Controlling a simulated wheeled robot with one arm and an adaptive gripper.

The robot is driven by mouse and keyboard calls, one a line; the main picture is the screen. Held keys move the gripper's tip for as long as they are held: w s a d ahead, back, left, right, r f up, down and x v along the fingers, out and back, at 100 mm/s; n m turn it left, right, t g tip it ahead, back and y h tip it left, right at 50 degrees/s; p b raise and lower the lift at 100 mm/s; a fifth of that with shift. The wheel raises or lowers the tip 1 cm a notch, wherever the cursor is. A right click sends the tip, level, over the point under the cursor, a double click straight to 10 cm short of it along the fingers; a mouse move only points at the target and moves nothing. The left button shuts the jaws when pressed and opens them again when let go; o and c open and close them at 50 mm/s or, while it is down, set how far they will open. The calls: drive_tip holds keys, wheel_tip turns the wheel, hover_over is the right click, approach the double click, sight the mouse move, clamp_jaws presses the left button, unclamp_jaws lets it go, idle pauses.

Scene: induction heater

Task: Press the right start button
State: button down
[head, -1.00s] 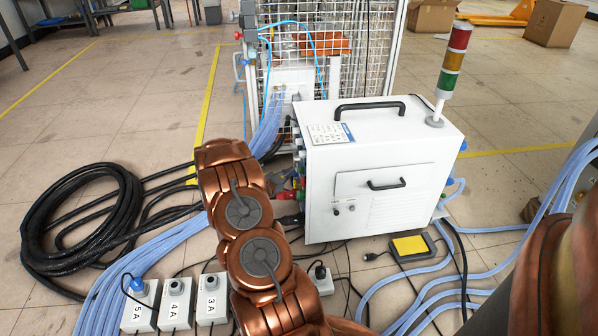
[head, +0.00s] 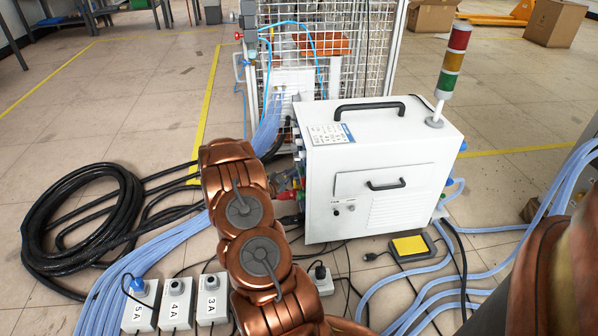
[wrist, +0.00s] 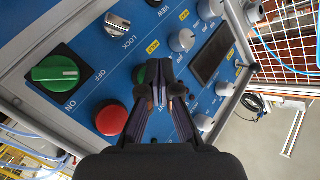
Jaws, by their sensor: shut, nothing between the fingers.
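In the wrist view, the blue control panel (wrist: 88,75) fills much of the picture, turned at a slant. My gripper (wrist: 158,98) is shut and empty, with its fingertips over the middle of the panel. A red round button (wrist: 110,118) lies to the left of the fingers. I cannot tell whether the fingertips touch the panel, and the start label is not readable. In the head view, the white heater box (head: 385,180) hides its panel face, and my gripper is not visible.
The panel also carries a green ON/OFF rotary switch (wrist: 55,75), a LOCK switch (wrist: 118,22), a dark display (wrist: 212,52) and several white knobs. Black cable coils (head: 80,215), blue hoses and a yellow pedal (head: 410,246) lie on the floor around the box.

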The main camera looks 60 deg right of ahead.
drive_tip(key=shift+s+d, duration=0.25)
drive_tip(key=shift+s, duration=0.05)
idle(0.8)
idle(0.3)
drive_tip(key=shift+w+a+p, duration=0.45)
drive_tip(key=shift+w+a, duration=0.05)
drive_tip(key=shift+w, duration=0.15)
drive_tip(key=shift+w+a+p, duration=0.3)
drive_tip(key=shift+w+a, duration=0.5)
drive_tip(key=shift+w, duration=0.2)
drive_tip(key=shift+w+a+p, duration=0.25)
drive_tip(key=shift+w+a, duration=0.55)
drive_tip(key=shift+w, duration=0.15)
